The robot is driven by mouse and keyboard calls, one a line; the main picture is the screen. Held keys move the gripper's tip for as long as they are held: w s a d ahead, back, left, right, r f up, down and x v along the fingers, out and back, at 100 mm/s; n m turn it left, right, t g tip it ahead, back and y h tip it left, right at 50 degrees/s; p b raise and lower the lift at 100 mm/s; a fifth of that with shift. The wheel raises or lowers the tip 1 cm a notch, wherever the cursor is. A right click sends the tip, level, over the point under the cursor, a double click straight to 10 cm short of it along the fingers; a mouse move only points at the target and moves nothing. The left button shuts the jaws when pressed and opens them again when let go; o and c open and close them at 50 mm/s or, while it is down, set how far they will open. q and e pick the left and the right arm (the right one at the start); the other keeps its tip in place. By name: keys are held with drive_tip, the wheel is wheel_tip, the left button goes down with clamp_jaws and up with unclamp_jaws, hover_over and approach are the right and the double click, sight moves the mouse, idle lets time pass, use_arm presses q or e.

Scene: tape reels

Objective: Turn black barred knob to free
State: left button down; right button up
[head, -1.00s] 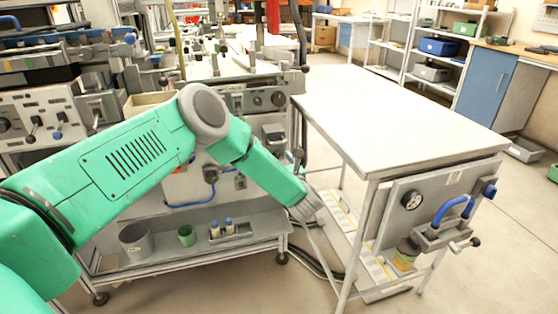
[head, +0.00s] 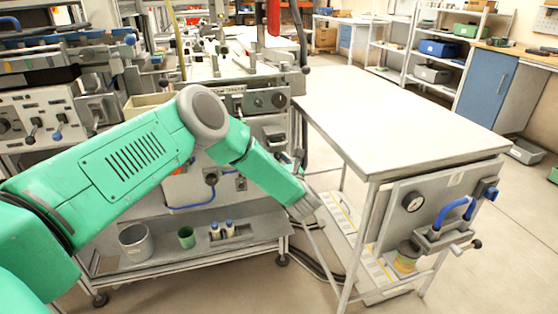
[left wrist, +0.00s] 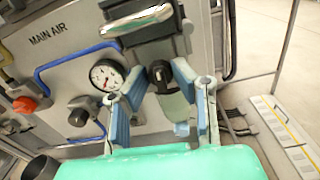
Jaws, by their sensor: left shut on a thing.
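My left gripper (left wrist: 160,75) is at the grey panel in the left wrist view, its blue-grey fingers closed from both sides on a dark part. I take this to be the black barred knob (left wrist: 161,70); it is mostly hidden by the fingers, so its bar angle cannot be read. In the head view my green left arm hides most of the gripper and the knob. A second black knob (left wrist: 78,114) on the panel, left of the gripper, is untouched. My right gripper is out of view.
A round gauge (left wrist: 106,75), a blue hose (left wrist: 60,62) and a red-orange knob (left wrist: 23,104) are close left of the gripper. A dark block with a silver bar (left wrist: 138,20) is just above it. A white-topped cart (head: 400,115) stands right of my arm.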

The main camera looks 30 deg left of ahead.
use_arm(q)
drive_tip(key=m, duration=0.4)
drive_tip(key=shift+d+f, duration=0.1)
drive_tip(key=shift+d, duration=0.05)
drive_tip(key=m, duration=0.4)
drive_tip(key=shift+d+m, duration=0.15)
drive_tip(key=shift+m, duration=0.15)
drive_tip(key=shift+d+f+m, duration=0.1)
drive_tip(key=shift+f+m, duration=0.1)
drive_tip(key=shift+m, duration=1.95)
drive_tip(key=shift+d+f+m, duration=0.1)
drive_tip(key=shift+f+m, duration=0.05)
drive_tip(key=shift+m, duration=2)
drive_tip(key=c, duration=1.4)
unclamp_jaws()
drive_tip(key=shift+o, duration=0.2)
drive_tip(key=shift+w, duration=0.15)
drive_tip(key=shift+r, duration=0.2)
